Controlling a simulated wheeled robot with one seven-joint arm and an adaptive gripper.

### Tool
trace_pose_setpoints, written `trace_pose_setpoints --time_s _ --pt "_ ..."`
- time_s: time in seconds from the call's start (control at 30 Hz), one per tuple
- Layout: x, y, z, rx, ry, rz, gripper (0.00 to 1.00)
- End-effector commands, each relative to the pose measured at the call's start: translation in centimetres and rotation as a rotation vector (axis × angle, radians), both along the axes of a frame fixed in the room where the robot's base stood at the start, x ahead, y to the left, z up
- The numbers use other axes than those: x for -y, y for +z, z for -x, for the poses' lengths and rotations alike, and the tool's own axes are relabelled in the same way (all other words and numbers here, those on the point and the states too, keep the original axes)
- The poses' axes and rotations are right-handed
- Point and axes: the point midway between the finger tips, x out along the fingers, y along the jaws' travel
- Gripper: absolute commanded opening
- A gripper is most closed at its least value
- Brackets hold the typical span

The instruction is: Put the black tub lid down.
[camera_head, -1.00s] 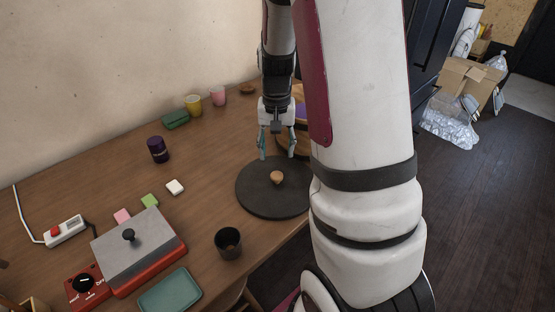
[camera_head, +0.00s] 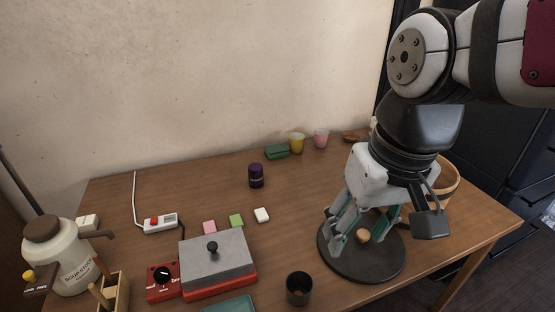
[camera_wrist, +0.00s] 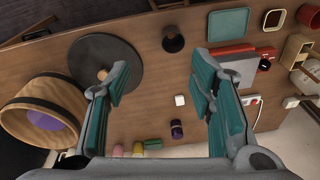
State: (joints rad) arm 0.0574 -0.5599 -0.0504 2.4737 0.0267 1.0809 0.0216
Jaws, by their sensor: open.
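The black tub lid (camera_head: 345,262) is a round dark disc with a light wooden knob (camera_head: 363,236). It lies flat on the table at the front right in the head view. My gripper (camera_head: 358,228) is open and empty, its teal fingers overlapping the lid in that view. In the wrist view, the lid (camera_wrist: 85,55) is at upper left, partly behind the left finger, and the gap between the fingers (camera_wrist: 160,78) shows bare table. The wooden tub (camera_wrist: 40,115), with something purple inside, stands open beside the lid; in the head view my arm hides most of it.
A dark cup (camera_head: 299,290) stands left of the lid. A red-based press (camera_head: 220,262), white block (camera_head: 262,215), purple jar (camera_head: 256,176) and power strip (camera_head: 160,222) are farther left. Cups (camera_head: 297,143) stand near the wall.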

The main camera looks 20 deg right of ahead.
Motion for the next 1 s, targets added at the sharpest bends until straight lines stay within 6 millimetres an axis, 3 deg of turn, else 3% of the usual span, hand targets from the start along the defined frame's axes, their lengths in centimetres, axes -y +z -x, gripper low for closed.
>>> trace_pose_setpoints --time_s 0.1,0.23,0.67,0.77,1.0 --pt "-1.0 0.2 2.9 0.026 0.070 0.024 0.49" --pt "-1.4 0.1 4.7 0.036 0.114 0.043 0.49" --pt "-1.5 0.2 5.4 0.039 0.128 0.051 0.49" --pt "-1.5 1.4 5.4 0.055 0.127 0.053 0.49" --pt "-1.3 7.1 5.5 0.143 0.125 0.066 0.49"
